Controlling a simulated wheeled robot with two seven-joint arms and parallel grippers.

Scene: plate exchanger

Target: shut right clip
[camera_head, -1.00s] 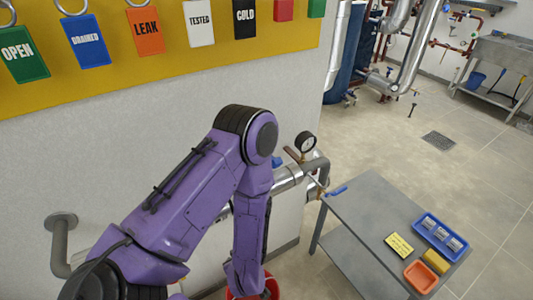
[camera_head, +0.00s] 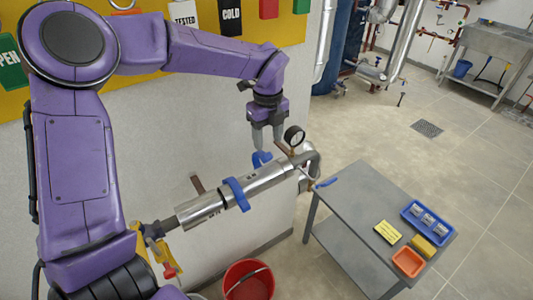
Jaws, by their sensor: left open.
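A silver cylinder (camera_head: 203,209) runs up to the right along the wall. One blue clip (camera_head: 237,193) wraps around its middle. A second blue clip, the right one (camera_head: 262,159), stands up from the cylinder's far side near its right end. My left gripper (camera_head: 267,144) points down just above this right clip, its two grey fingers apart and nothing visibly held. The fingertips are close to the clip; I cannot tell whether they touch it. My right gripper is not in view.
A pressure gauge (camera_head: 294,136) stands close to the right of the gripper, on the pipework. A red bucket (camera_head: 249,283) is on the floor below. A grey table (camera_head: 352,205) at the right holds a blue tray (camera_head: 405,213), an orange tray (camera_head: 408,275) and a yellow note (camera_head: 387,233).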

